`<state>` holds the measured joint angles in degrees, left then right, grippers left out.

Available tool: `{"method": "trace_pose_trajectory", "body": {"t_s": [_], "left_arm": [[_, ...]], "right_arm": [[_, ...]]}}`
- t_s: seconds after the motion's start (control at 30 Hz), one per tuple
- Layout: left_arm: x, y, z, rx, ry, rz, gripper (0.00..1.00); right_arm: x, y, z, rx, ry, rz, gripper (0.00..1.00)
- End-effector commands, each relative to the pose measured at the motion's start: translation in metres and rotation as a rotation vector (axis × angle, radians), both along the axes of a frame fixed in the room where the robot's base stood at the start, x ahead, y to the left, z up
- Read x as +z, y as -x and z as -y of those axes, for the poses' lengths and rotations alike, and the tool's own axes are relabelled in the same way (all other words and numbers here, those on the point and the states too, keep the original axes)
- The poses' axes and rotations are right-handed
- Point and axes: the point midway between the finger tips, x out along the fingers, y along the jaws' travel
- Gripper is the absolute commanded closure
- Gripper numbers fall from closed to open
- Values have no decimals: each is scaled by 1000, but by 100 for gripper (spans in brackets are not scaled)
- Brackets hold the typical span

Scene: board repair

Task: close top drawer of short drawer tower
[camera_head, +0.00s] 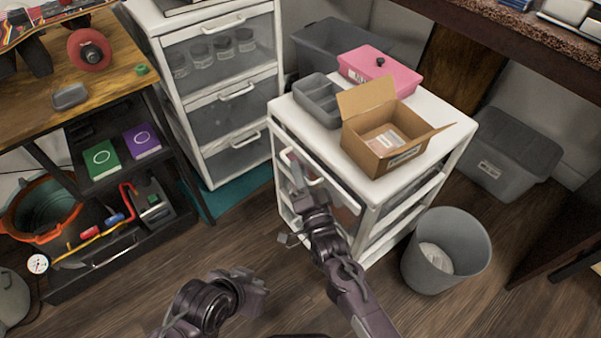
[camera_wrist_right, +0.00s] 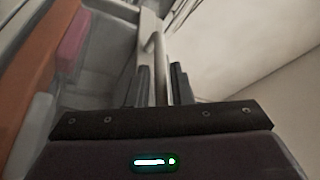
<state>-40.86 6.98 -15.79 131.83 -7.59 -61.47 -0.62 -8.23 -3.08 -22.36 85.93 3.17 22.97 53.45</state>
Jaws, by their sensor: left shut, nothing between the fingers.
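The short drawer tower (camera_head: 367,222) is white with translucent drawers and stands at centre right. Its top drawer's handle (camera_head: 317,182) is a pale bar on the front face, and it shows close up in the right wrist view (camera_wrist_right: 158,60). My right gripper (camera_head: 298,178) is at this handle. In the wrist view its two dark fingers (camera_wrist_right: 161,85) flank the bar closely and look shut on it. My left gripper (camera_head: 256,288) is shut and empty, low in front of the tower, above the floor.
An open cardboard box (camera_head: 375,138), a pink box (camera_head: 383,70) and a grey divided bin (camera_head: 318,98) stand on the tower. A grey waste bin (camera_head: 446,250) is right of it. A taller drawer tower (camera_head: 215,85) stands behind left. Floor is clear in front.

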Motion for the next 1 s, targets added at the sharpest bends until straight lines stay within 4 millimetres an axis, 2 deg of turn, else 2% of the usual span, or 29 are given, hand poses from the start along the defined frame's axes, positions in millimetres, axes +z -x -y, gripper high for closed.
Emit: {"method": "trace_pose_trajectory", "body": {"t_s": [0.03, 0.2, 0.47, 0.7, 0.97, 1.0], "left_arm": [[0, 0, 0, 0, 0, 0, 100], [0, 0, 0, -1, 0, 0, 100], [0, 0, 0, -1, 0, 1, 100], [3, 2, -3, 4, -11, -20, 100], [0, 3, -6, 6, -19, -32, 100], [0, 3, -6, 6, -19, -32, 100]], "right_arm": [[0, 0, 0, 0, 0, 0, 80], [0, 0, 0, 0, 0, 0, 100], [0, 0, 1, 0, 1, 0, 100], [1, -14, 20, -2, 1, 0, 100], [0, -15, 22, -4, 0, 1, 100], [0, -15, 22, -5, 0, 2, 84]]}}
